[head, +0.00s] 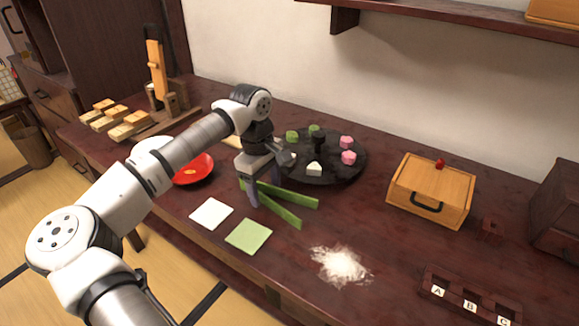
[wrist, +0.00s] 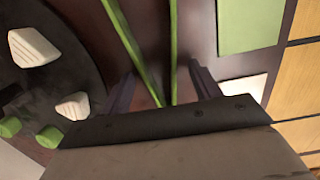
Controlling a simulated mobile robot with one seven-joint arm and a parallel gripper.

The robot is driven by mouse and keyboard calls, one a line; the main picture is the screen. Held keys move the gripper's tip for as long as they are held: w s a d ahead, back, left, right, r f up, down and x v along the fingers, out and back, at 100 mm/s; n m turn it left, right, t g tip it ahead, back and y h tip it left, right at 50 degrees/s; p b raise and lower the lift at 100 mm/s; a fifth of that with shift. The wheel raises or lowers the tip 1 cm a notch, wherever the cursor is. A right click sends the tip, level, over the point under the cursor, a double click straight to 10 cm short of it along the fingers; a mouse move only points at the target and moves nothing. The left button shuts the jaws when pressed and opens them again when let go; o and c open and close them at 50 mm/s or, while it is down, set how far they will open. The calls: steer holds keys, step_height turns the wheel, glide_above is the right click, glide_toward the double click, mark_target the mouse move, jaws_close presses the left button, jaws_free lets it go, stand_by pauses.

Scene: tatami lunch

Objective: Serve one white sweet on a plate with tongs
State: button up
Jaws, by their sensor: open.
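The green tongs (head: 287,203) lie on the dark table as two long strips forming a V. My gripper (head: 266,186) is open and low over their joined end. In the wrist view its fingers (wrist: 164,85) stand on either side of the tongs (wrist: 150,65), holding nothing. White sweets sit on the round black tray (head: 335,177); one white sweet (head: 314,168) is at its front, and another (wrist: 73,106) shows in the wrist view. A red dish (head: 203,170) is left of my gripper, with a white plate (head: 146,146) behind, partly hidden by my arm.
Pink sweets (head: 347,142) and green sweets (head: 292,135) share the tray. A white square (head: 211,214) and a green square (head: 248,236) lie in front. White powder (head: 341,265) is spread to the right. A wooden box (head: 430,190) stands farther right.

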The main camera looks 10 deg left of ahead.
steer(key=shift+f, duration=0.4)
steer(key=shift+c, duration=0.4)
steer(key=c, duration=0.6)
steer(key=shift+r, duration=0.1)
step_height(320, 180, up, 12)
steer(key=p, duration=0.7)
